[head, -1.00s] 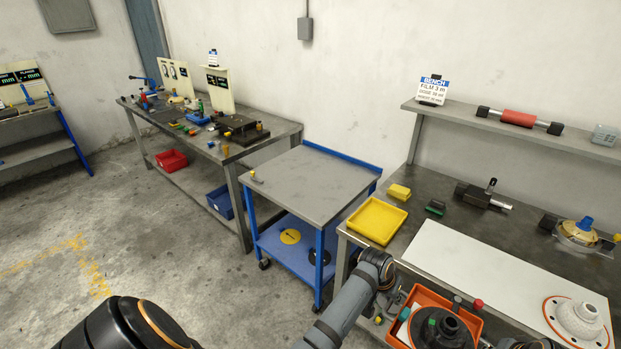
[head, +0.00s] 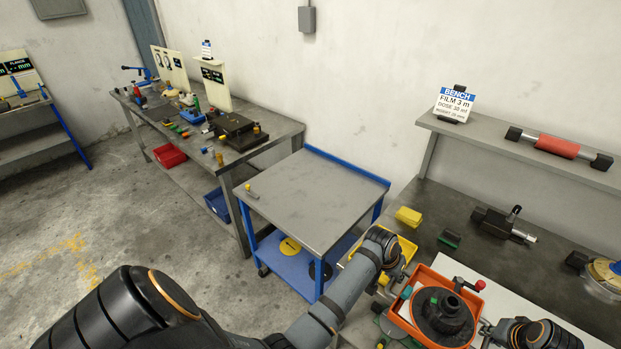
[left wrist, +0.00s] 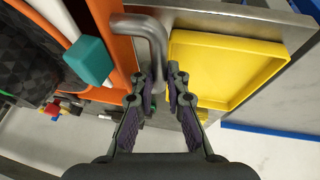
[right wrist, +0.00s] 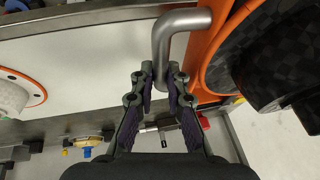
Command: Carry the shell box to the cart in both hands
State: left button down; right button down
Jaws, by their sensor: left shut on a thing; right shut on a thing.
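The shell box is an orange open box (head: 408,324) with a black round shell (head: 441,309) inside, in front of me over the right-hand bench. My left gripper (head: 395,279) is shut on its left grey handle (left wrist: 152,38), seen close in the left wrist view. My right gripper (head: 486,329) is shut on its right grey handle (right wrist: 165,38), seen close in the right wrist view. The box looks raised above the bench. The cart (head: 318,198), with a grey top and blue frame, stands to the left of the bench, its top mostly bare.
A yellow tray (left wrist: 227,68) lies on the bench close to the left gripper. A yellow block (head: 408,216) and a dark metal tool (head: 496,223) lie behind it. Open floor lies left of the cart.

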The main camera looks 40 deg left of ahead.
aim_at(318, 200)
jog(key=i+j, duration=0.1)
jog(key=j, duration=0.35)
jog(key=i+j, duration=0.1)
jog(key=j, duration=0.85)
jog(key=i+j, duration=0.15)
jog(key=j, duration=0.3)
jog(key=i+j, duration=0.1)
jog(key=j, duration=0.4)
jog(key=i+j, duration=0.2)
jog(key=j, duration=0.15)
jog(key=i+j, duration=0.2)
jog(key=j, duration=0.2)
